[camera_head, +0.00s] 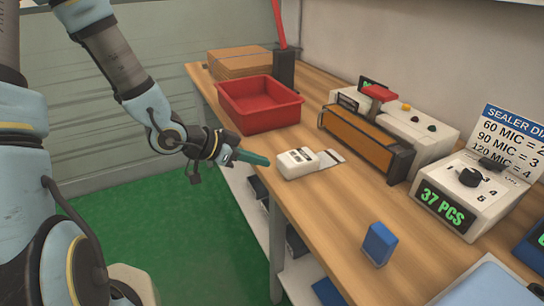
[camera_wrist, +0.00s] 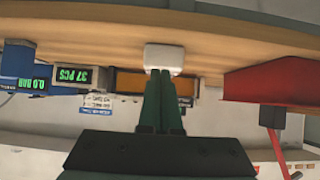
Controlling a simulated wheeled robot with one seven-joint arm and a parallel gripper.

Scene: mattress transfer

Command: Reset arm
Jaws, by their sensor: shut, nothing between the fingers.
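My gripper (camera_head: 252,157) has green fingers, which are shut with nothing between them. In the head view it reaches in over the front edge of the wooden table, pointing right, with its tips just left of a small white device (camera_head: 298,163). In the wrist view, which is upside down, the closed fingers (camera_wrist: 163,80) point at the white device (camera_wrist: 163,58). I cannot tell whether the tips touch it. My arm comes down from the upper left of the head view.
A red bin (camera_head: 258,104) stands behind my gripper, with cardboard (camera_head: 240,62) beyond it. A sealer (camera_head: 360,138), a counter box reading 37 PCS (camera_head: 465,195) and a blue block (camera_head: 379,244) are on the table (camera_head: 330,215). Green floor (camera_head: 190,240) lies clear at left.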

